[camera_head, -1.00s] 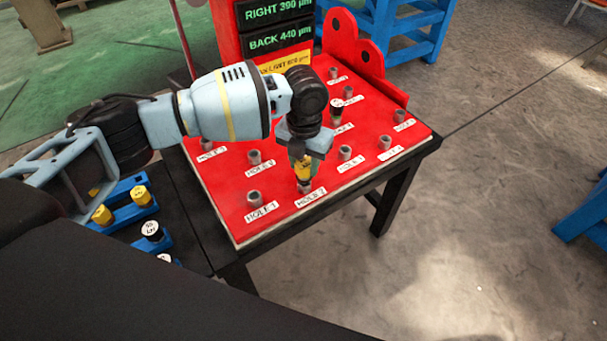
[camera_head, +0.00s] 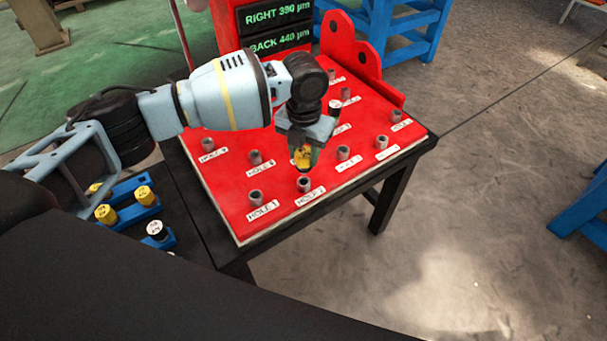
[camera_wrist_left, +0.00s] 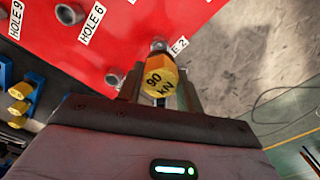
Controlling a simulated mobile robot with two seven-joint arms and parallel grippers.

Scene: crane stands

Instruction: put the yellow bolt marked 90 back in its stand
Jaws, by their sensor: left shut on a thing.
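My left gripper (camera_head: 303,150) is shut on the yellow bolt marked 90 (camera_head: 302,158). The bolt points down, above the HOLE 2 socket (camera_head: 304,184), with a small gap between them. In the left wrist view the bolt's yellow head (camera_wrist_left: 157,82) reads "90 KN" between the two fingers. Blue stands (camera_head: 124,217) are on the dark surface at the left, below my arm. They hold yellow bolts (camera_head: 144,196) and a black bolt with a white top (camera_head: 156,231). My arm and body hide part of them. My right gripper is not in view.
The red plate (camera_head: 228,190) carries several grey sockets with HOLE labels. A black bolt with a white top (camera_head: 334,107) stands in one behind my gripper. A red bracket (camera_head: 365,60) and a display post (camera_head: 272,28) rise at the back.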

